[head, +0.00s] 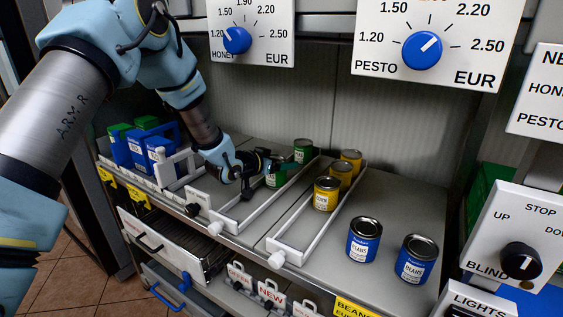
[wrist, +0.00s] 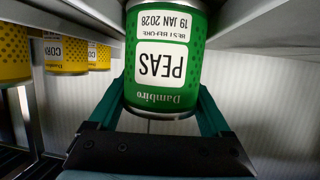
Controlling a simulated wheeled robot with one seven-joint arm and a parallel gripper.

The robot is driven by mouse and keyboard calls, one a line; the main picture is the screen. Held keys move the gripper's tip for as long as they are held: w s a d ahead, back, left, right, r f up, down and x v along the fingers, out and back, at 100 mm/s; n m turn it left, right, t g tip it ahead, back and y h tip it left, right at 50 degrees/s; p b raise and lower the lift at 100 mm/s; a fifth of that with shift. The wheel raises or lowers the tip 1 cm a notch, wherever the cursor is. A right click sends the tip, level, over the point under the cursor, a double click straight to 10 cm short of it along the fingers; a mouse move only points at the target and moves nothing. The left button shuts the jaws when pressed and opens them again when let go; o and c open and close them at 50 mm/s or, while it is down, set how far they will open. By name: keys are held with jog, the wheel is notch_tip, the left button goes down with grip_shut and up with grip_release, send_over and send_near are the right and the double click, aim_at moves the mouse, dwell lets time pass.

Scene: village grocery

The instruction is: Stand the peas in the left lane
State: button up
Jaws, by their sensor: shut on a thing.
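A green peas can (head: 273,180) is in my gripper (head: 280,167), partly hidden by its fingers. In the wrist view the can (wrist: 160,60) fills the middle, its label upside down in the picture, with a dark green finger on each side. The can looks upright, within the white-railed left lane (head: 246,219); I cannot tell if its base touches the shelf. Another green can (head: 303,149) stands farther back in that lane. The wrist view shows no second green can.
Yellow corn cans (head: 327,193) stand in the right lane (head: 291,247), close beside the left one. Two blue beans cans (head: 364,239) (head: 416,259) stand on the open shelf to the right. Blue and green boxes (head: 137,144) are at the left. Dial panels (head: 252,35) hang above the shelf.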

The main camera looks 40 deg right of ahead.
jog(key=shift+f, duration=0.3)
jog(key=o, duration=1.4)
jog(key=shift+o, duration=0.2)
jog(key=b+v, duration=0.2)
jog(key=v, duration=0.8)
jog(key=shift+a+r, duration=0.15)
jog(key=shift+a, duration=0.2)
jog(key=shift+s, duration=0.1)
